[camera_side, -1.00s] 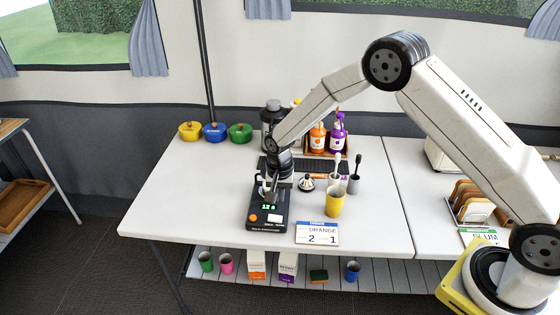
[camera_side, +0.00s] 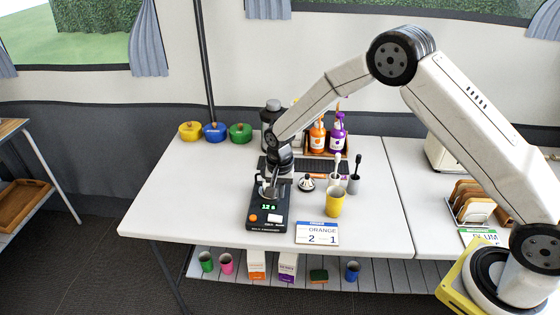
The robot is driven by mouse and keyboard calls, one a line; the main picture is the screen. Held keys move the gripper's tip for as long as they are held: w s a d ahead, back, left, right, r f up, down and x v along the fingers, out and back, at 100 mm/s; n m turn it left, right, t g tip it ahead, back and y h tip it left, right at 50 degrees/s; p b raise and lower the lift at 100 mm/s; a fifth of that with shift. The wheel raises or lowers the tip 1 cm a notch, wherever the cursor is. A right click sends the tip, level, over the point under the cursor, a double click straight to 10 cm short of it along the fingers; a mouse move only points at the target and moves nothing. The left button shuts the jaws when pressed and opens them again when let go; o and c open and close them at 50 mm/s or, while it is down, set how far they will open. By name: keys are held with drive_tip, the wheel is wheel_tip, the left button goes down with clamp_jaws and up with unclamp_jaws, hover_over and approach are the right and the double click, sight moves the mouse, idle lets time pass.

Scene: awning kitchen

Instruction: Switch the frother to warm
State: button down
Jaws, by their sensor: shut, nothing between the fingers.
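The frother (camera_side: 267,217) is a black base on the table with a lit green display, an orange round button and a pale button on its front face. A metal pitcher (camera_side: 268,190) appears to stand on its back part, partly hidden by my gripper. My gripper (camera_side: 271,185) is over the rear of the frother, pointing down, shut and empty. The fingertips are small here, and I cannot tell whether they touch the frother or pitcher.
A yellow cup (camera_side: 335,202), a grey cup (camera_side: 354,184) and orange (camera_side: 317,140) and purple (camera_side: 338,138) bottles are further right and back.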

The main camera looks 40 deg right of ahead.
drive_tip(key=shift+r, duration=1.55)
idle(0.6)
drive_tip(key=shift+r, duration=0.1)
drive_tip(key=s+d+r+n+t, duration=0.1)
drive_tip(key=s+r+n, duration=0.2)
drive_tip(key=s, duration=0.4)
drive_tip(key=s+d+r+n, duration=0.2)
drive_tip(key=s+r+n, duration=0.1)
drive_tip(key=s, duration=0.5)
drive_tip(key=s+d+r+n+t, duration=0.1)
drive_tip(key=s+d+r+n, duration=0.1)
drive_tip(key=s, duration=0.5)
drive_tip(key=shift+s+d+r+n+t, duration=0.3)
drive_tip(key=shift+r+n, duration=0.2)
drive_tip(key=shift+r, duration=0.35)
drive_tip(key=shift+w, duration=0.1)
